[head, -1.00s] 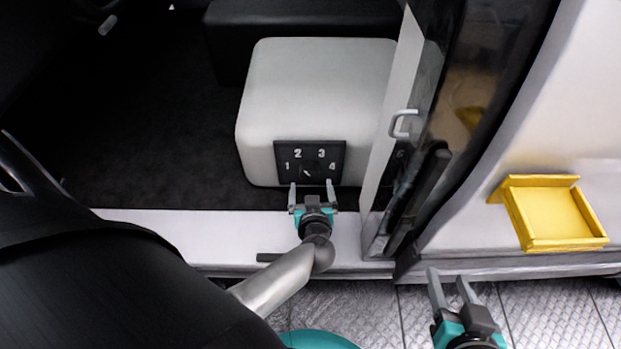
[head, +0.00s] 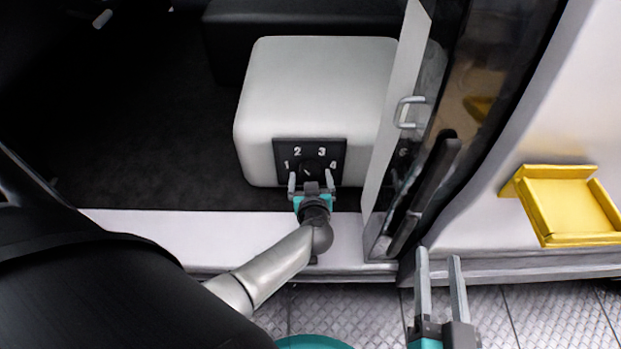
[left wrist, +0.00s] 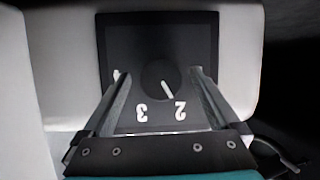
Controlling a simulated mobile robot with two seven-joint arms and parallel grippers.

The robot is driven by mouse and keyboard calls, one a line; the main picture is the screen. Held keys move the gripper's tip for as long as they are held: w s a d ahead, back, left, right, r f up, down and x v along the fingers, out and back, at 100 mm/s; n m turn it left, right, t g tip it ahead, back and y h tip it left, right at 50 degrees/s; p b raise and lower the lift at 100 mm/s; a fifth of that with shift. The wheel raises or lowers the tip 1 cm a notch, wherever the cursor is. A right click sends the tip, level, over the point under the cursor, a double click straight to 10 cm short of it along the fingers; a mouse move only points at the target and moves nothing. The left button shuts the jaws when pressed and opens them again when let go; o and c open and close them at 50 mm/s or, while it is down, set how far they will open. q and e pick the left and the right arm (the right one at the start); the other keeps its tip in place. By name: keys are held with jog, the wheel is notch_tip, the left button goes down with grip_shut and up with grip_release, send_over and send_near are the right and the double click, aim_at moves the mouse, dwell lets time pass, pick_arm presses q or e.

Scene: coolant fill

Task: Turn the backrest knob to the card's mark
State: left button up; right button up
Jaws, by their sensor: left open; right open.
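A black dial panel (head: 310,152) is on the front of the pale grey seat base. Its round black knob (left wrist: 154,74) has a white pointer aimed down in the left wrist view, closer to the 2 than to the 3. The left wrist view shows the numbers upside down; the 1 is hidden there. My left gripper (head: 311,183) is open in front of the panel. In the left wrist view its fingers (left wrist: 160,76) stand on both sides of the knob, with gaps. My right gripper (head: 438,257) is open and empty over the metal floor. I see no card.
The pale grey seat base (head: 315,85) stands on dark carpet behind a white sill (head: 150,228). An open door edge with a handle (head: 407,112) is close to the right of the panel. A yellow tray (head: 570,205), empty, is fixed to the white body at right.

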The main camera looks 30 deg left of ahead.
pick_arm(q)
jog(key=shift+c, duration=0.2)
jog(key=c, duration=1.3)
